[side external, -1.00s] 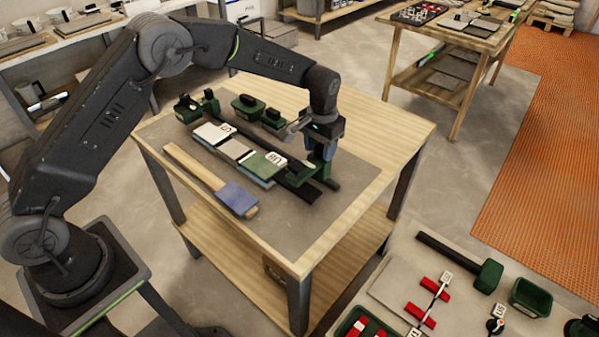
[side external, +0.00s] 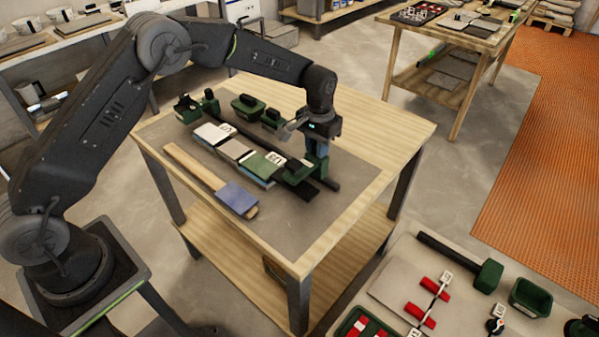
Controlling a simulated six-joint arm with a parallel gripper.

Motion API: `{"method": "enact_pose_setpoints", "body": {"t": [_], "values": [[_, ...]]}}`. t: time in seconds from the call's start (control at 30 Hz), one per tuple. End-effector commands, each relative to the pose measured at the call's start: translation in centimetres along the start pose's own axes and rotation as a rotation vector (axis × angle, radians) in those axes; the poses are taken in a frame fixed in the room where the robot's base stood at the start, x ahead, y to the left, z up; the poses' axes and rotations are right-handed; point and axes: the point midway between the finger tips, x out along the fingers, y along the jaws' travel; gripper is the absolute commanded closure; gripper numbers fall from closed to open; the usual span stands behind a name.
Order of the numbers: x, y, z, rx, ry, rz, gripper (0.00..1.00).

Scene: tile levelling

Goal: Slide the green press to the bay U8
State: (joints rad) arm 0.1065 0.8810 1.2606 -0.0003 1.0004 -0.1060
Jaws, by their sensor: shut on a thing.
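The green press (side external: 316,164) sits on the dark rails (side external: 308,185) near their right end on the table. A green part of it reaches over the rail beside the green tile. My gripper (side external: 318,147) is above the press and shut on its upper part; the fingertips are partly hidden. A row of tiles lies along the rail: a white tile (side external: 208,134), a grey tile (side external: 235,150) and a green tile (side external: 260,165). A white label on the green tile (side external: 274,158) seems to read U8. The white tile's label is too small to read surely.
A blue-headed tool with a wooden handle (side external: 195,165) lies in front of the tiles. Behind the rails stand a green tub (side external: 248,107) and another small green item (side external: 272,119). The table's right part (side external: 385,130) is clear.

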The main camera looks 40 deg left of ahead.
Motion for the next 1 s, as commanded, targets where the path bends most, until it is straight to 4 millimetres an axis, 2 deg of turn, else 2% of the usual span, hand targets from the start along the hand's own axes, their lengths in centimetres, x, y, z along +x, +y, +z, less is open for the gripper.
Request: {"method": "enact_pose_setpoints", "body": {"t": [1.0], "values": [[-0.1,-8.9,-0.1,-0.003,0.003,0.0,0.97]]}}
